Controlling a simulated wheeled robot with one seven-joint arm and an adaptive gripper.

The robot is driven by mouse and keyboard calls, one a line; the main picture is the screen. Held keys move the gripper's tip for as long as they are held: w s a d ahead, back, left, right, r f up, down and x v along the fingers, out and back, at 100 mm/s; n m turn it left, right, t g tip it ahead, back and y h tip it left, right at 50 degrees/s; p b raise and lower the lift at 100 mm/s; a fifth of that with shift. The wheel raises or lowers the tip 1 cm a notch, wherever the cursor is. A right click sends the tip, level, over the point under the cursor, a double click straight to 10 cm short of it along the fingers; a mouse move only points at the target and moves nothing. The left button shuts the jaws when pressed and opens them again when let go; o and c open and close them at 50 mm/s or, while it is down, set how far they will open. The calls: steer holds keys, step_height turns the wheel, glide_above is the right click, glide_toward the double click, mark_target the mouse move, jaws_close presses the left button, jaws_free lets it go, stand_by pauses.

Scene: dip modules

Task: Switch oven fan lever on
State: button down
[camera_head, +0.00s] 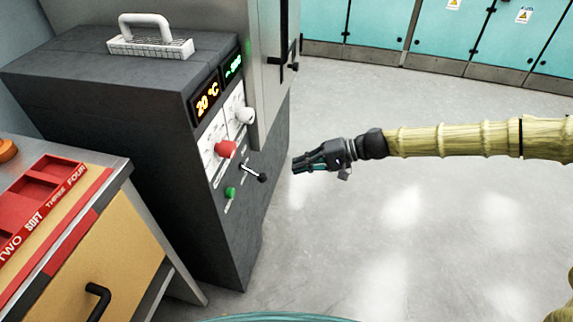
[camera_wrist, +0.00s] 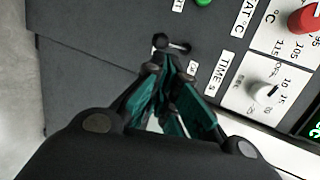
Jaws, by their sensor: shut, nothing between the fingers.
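The oven's dark control panel (camera_head: 210,155) faces right in the head view. Its fan lever (camera_head: 252,173) is a thin metal rod with a black knob at its end, low on the panel, and the knob points to the lower right there. In the wrist view the lever (camera_wrist: 175,46) lies just beyond the fingertips, with its knob to the left. My gripper (camera_head: 296,165) is shut and empty, to the right of the lever, with a visible gap in the head view. In the wrist view my fingertips (camera_wrist: 166,64) overlap the area just below the lever; contact cannot be told.
A red knob (camera_head: 225,149), a white knob (camera_head: 245,115) and a green button (camera_head: 230,192) are near the lever. The display (camera_head: 207,97) reads 20 °C. A wire basket (camera_head: 150,45) sits on top. A bench with a red tray (camera_head: 45,185) stands left. Floor right is clear.

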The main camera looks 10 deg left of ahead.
steer(key=f+v, duration=0.1)
steer(key=v, duration=0.5)
steer(key=shift+d, duration=0.65)
